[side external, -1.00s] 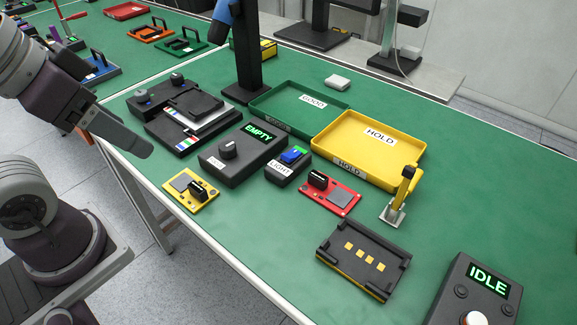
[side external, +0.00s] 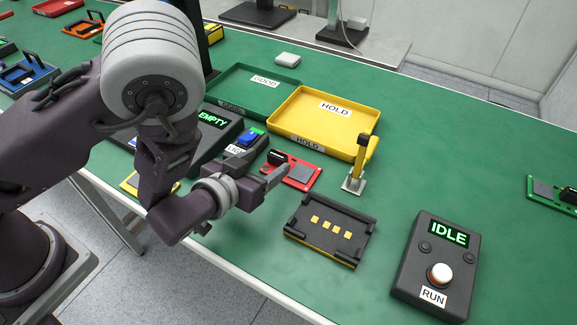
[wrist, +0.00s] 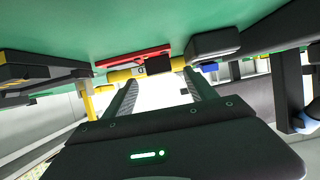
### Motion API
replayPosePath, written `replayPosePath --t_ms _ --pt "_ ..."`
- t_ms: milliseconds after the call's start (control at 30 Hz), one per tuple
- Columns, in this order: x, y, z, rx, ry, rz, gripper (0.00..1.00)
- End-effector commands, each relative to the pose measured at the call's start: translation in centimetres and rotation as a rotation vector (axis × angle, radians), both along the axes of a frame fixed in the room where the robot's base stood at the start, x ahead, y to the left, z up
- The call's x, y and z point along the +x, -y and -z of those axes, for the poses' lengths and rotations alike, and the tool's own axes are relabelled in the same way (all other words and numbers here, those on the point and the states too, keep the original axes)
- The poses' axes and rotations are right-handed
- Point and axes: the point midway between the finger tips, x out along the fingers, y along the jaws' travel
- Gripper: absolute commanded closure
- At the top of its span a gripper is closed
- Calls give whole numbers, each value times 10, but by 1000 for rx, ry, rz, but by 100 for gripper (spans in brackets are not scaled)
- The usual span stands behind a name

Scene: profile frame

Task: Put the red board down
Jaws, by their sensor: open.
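The red board (side external: 298,172) lies flat on the green table, with a black raised part (side external: 277,157) and a grey square on it. It also shows in the wrist view (wrist: 135,56), beyond the fingers. My gripper (side external: 276,156) is open and empty, with its fingers pointing towards the board. In the side view one finger overlaps the board's near edge; I cannot tell whether they touch. In the wrist view (wrist: 160,78) the black part appears between the fingertips, with a gap around it.
The yellow HOLD tray (side external: 287,130) and green GOOD tray (side external: 240,80) lie behind.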

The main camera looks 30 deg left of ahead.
Motion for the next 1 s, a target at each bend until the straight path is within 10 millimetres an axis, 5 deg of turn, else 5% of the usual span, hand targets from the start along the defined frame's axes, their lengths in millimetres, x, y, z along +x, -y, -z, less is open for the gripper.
replayPosePath --t_ms 500,767,1000 --pt "42 1 18 4 9 6 35" --pt "46 1 20 5 9 7 35" --pt "46 1 20 5 8 7 78"
